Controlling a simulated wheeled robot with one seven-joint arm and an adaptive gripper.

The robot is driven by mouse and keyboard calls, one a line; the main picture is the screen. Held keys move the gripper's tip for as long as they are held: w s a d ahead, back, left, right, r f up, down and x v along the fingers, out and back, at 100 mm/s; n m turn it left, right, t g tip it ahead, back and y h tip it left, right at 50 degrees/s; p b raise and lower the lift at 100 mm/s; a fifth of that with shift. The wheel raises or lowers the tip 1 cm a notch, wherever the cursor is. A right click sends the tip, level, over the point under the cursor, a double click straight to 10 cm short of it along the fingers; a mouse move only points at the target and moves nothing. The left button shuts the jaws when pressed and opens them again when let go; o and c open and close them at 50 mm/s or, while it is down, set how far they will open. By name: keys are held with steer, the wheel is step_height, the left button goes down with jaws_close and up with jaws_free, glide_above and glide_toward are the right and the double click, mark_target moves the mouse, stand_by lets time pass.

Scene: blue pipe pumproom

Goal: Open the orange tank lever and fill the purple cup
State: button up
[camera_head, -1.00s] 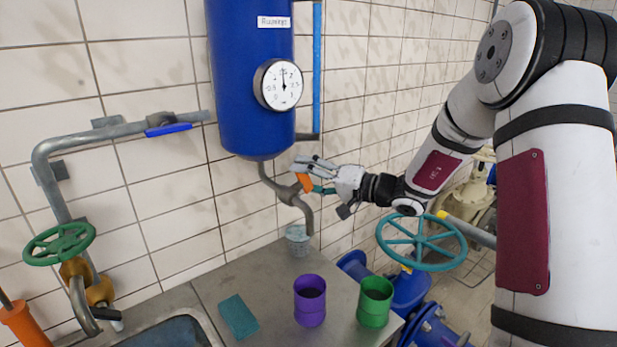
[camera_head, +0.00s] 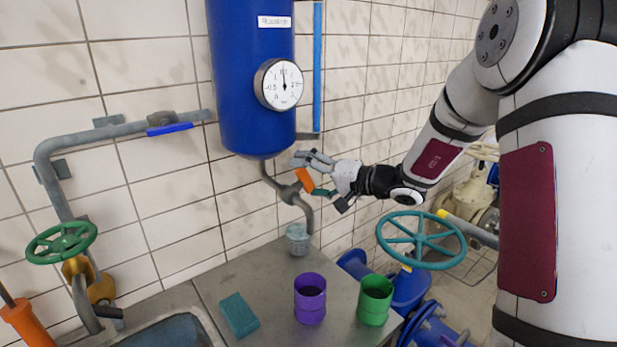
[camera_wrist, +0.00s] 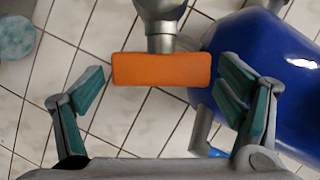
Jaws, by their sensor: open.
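The orange lever (camera_head: 304,180) sits on the pipe under the blue tank (camera_head: 250,80). In the wrist view the lever (camera_wrist: 162,69) lies crosswise between my spread fingers, and a gap shows on both sides. My gripper (camera_head: 318,176) is open at the lever; it also shows in the wrist view (camera_wrist: 168,97). The purple cup (camera_head: 310,299) stands upright on the metal counter, its inside dark. A light blue-grey cup (camera_head: 298,240) stands below the spout (camera_head: 307,217). Whether lever and fingers touch in depth is hard to tell.
A green cup (camera_head: 375,300) stands right of the purple one, near the counter's (camera_head: 265,275) right edge. A teal sponge (camera_head: 238,315) lies to the left, beside the sink (camera_head: 170,332). A teal valve wheel (camera_head: 421,240) is below my arm.

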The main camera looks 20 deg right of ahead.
steer(key=v, duration=1.2)
steer(key=s+a+r+n+g+h, duration=0.2)
steer(key=s+a+n+g, duration=0.2)
steer(key=s+a+g, duration=0.8)
steer(key=s+d+r+t+h, duration=0.1)
steer(key=s+d+t+h, duration=0.1)
steer(key=s, duration=0.6)
steer(key=s+d+r+t+h, duration=0.1)
steer(key=s+d+t+h, duration=0.1)
steer(key=s+h, duration=0.4)
steer(key=s+t, duration=0.1)
steer(key=s, duration=0.1)
steer(key=shift+s+n+t+h, duration=0.3)
steer(key=shift+n+t, duration=0.1)
